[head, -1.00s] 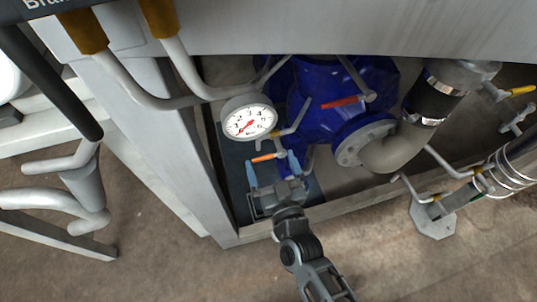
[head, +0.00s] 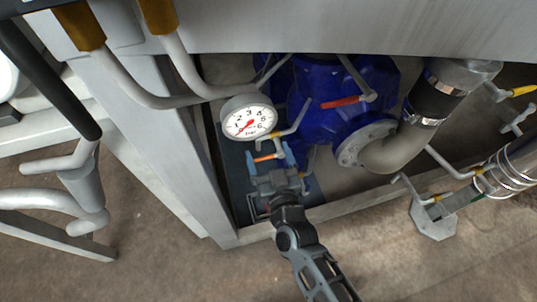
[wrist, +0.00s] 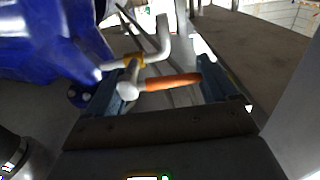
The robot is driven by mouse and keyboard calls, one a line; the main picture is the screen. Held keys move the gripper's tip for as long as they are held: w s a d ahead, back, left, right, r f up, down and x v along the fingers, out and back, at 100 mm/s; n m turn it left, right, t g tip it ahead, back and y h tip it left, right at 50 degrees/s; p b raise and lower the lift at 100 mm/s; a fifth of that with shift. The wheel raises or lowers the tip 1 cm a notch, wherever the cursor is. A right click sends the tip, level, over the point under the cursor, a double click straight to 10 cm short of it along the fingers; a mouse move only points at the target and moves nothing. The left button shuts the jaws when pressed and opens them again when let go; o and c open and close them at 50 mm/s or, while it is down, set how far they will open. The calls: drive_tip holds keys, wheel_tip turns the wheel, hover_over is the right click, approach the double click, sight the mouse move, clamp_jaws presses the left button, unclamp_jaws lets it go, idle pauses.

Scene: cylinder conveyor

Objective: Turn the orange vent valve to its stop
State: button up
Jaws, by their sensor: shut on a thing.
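The orange vent valve handle (head: 268,157) sits low in front of the blue pump body, just below the pressure gauge. In the wrist view the orange handle (wrist: 172,82) lies crosswise between my two fingers, with a grey hub at its left end. My gripper (head: 268,156) is at the handle, with one finger at each end of it. In the wrist view my gripper (wrist: 160,88) is shut on the handle lengthwise. The exact contact at the fingertips is too small to tell.
A white pressure gauge (head: 248,122) is just above my gripper. A red-handled lever (head: 341,103) sits on the blue pump (head: 318,85). A yellow-banded grey lever (wrist: 142,60) is close beside the handle. A grey frame post (head: 180,140) stands to the left.

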drive_tip(key=c, duration=0.5)
